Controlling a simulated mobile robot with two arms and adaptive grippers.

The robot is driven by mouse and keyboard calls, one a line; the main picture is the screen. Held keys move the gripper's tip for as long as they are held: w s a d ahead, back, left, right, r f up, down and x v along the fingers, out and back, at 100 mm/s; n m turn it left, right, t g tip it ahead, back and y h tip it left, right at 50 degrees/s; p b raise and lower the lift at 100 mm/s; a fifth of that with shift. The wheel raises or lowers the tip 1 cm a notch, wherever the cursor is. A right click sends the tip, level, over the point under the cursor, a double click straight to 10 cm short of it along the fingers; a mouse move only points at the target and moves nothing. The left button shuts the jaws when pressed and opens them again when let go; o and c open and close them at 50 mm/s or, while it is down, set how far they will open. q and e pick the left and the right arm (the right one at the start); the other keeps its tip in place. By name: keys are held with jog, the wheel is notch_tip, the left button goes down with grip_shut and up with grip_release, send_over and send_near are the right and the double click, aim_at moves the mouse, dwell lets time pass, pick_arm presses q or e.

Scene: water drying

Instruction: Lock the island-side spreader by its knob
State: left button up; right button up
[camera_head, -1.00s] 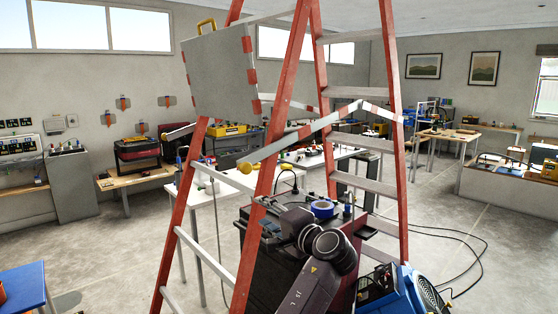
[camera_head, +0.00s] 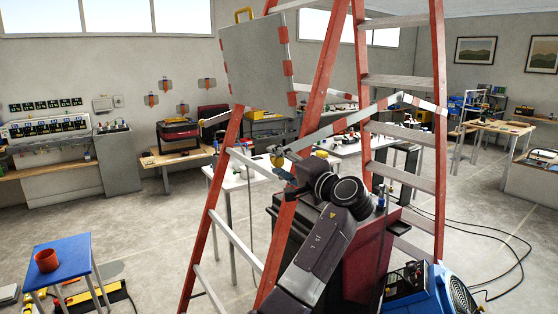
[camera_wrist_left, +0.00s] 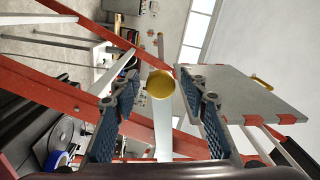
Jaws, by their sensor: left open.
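A red stepladder (camera_head: 307,107) with pale rungs stands in front of me. Its near spreader (camera_head: 345,122), a pale bar with red stripes, rises from the left rail to a bend at upper right. A yellow knob (camera_head: 277,160) sits at its lower left end, partly hidden by my gripper. In the left wrist view the round yellow knob (camera_wrist_left: 160,84) lies between the spread fingers, just beyond their tips, with a pale bar (camera_wrist_left: 163,128) below it. My left gripper (camera_head: 281,169) is open and empty at the knob; contact cannot be told. My right gripper is out of view.
A grey panel (camera_head: 257,62) with red edge marks hangs high on the ladder. A blue table (camera_head: 58,262) with a red pot (camera_head: 46,260) is at left.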

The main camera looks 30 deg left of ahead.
pick_arm(q)
grip_shut()
dwell(0.3)
notch_tip(320, 180, up, 3)
jog(key=m+p, duration=0.1)
jog(key=p, duration=0.2)
jog(key=shift+s+r+m+p, duration=0.15)
jog(key=shift+r+m+p, duration=0.05)
jog(key=shift+m+p, duration=0.2)
jog(key=shift+a+r+m+p, duration=0.1)
jog(key=shift+r+m+p, duration=0.35)
jog(key=shift+m+p, duration=0.1)
jog(key=shift+c, duration=0.3)
grip_release()
jog(key=shift+o, duration=0.3)
